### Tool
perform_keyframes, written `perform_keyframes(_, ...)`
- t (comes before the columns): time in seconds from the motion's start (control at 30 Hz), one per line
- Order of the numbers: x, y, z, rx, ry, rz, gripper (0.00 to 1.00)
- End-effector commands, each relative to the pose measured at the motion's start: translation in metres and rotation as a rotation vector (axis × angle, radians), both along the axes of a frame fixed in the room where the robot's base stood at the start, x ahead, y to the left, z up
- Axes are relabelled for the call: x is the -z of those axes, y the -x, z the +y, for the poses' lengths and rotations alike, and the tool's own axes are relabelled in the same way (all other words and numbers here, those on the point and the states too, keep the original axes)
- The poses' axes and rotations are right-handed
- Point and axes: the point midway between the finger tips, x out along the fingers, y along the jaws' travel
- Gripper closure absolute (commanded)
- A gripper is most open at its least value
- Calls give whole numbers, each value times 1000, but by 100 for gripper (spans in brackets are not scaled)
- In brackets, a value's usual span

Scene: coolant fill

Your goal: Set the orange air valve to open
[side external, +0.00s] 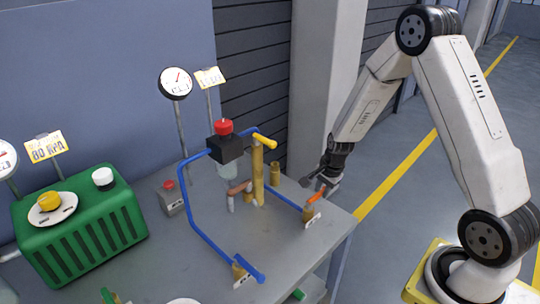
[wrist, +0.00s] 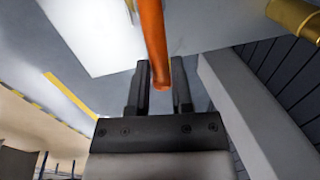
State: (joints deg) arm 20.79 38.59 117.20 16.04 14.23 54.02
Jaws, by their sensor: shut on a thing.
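The orange air valve handle (side external: 316,195) sits on a brass valve body (side external: 308,213) near the right edge of the grey table, at the end of a blue pipe. A small white label stands beside it. My gripper (side external: 322,186) is at the handle, coming from the right. In the wrist view the orange handle (wrist: 152,35) runs down from the top edge to its tip between the two dark fingers of my gripper (wrist: 158,78). The fingers are shut on the handle near its tip. The handle's pivot is outside the wrist view.
Blue pipes (side external: 197,222) and a brass column (side external: 257,172) stand left of the valve. A brass cylinder (side external: 275,174) is close behind it. A blue-handled valve (side external: 250,272) is at the front. A green machine (side external: 83,232) fills the left.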

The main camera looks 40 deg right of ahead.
Motion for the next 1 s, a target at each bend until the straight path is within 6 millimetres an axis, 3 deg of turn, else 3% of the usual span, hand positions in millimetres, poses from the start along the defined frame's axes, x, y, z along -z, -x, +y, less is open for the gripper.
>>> perform_keyframes(0.47,0,2,1,39,-1,1,100)
perform_keyframes(1.0,0,13,3,248,-1,1,100)
